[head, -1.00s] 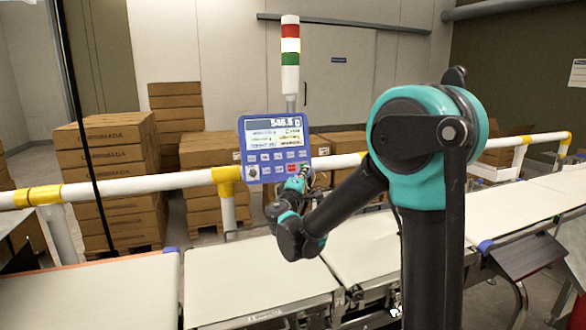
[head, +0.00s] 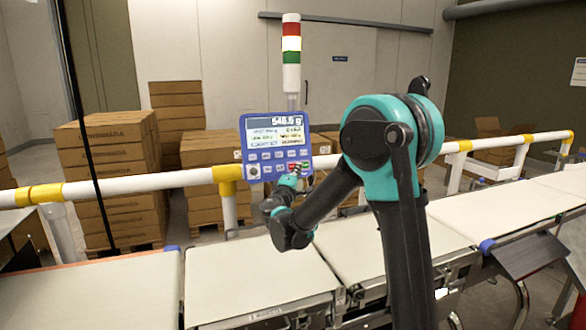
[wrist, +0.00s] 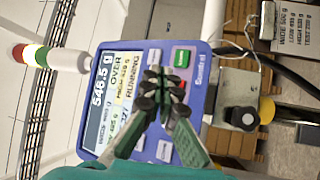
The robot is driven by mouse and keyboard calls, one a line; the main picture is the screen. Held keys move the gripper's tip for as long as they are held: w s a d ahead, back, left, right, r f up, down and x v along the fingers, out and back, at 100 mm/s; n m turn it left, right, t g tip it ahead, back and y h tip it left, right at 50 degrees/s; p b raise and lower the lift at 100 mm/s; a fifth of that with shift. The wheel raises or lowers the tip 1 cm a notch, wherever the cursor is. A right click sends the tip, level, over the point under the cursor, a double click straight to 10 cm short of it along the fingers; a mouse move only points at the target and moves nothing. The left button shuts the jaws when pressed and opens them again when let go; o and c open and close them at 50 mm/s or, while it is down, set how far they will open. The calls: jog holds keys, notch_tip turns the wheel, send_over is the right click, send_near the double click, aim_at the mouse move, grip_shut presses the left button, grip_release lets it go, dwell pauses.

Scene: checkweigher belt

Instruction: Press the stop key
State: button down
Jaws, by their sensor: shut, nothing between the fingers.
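The blue control panel (head: 276,130) stands on a post behind the belts, with a lit screen above rows of keys. It also shows in the wrist view, turned sideways (wrist: 196,128). Its screen (wrist: 112,95) reads about 546.5 g, "OVER" and "RUNNING". A green key (wrist: 182,58) is clear beside my fingertips. The red stop key (head: 292,167) shows small in the head view; in the wrist view the fingers largely cover it. My gripper (wrist: 165,88) is shut and empty, its tips over the key area. I cannot tell whether they touch.
Conveyor belts (head: 262,280) lie below my arm. A black knob (wrist: 243,118) sits beside the panel. Stacked cartons (head: 108,170) stand behind.

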jog(key=shift+w+a+f, duration=0.15)
jog(key=shift+w+a, duration=0.05)
jog(key=shift+w, duration=0.3)
jog(key=shift+w+a+f, duration=0.15)
jog(key=shift+w+a, duration=0.05)
jog(key=shift+w, duration=0.3)
jog(key=shift+w+a+f, duration=0.15)
jog(key=shift+w+a, duration=0.05)
jog(key=shift+w, duration=0.3)
jog(key=shift+w, duration=0.1)
dwell(0.3)
jog(key=shift+w+a+f, duration=0.1)
jog(key=shift+w+a, duration=0.05)
jog(key=shift+w, duration=0.1)
jog(key=shift+w+a+f, duration=0.1)
jog(key=shift+w+a, duration=0.05)
jog(key=shift+w, duration=0.2)
dwell(0.8)
jog(key=shift+s, duration=0.1)
jog(key=shift+s+d+r, duration=0.2)
jog(key=shift+s+d, duration=0.1)
jog(key=shift+s, duration=0.35)
jog(key=shift+s, duration=0.1)
jog(key=s, duration=0.1)
jog(key=s+d+r, duration=0.1)
jog(key=s+d, duration=0.1)
jog(key=s, duration=0.1)
jog(key=shift+s+r, duration=0.1)
jog(key=shift+r, duration=0.1)
dwell(0.3)
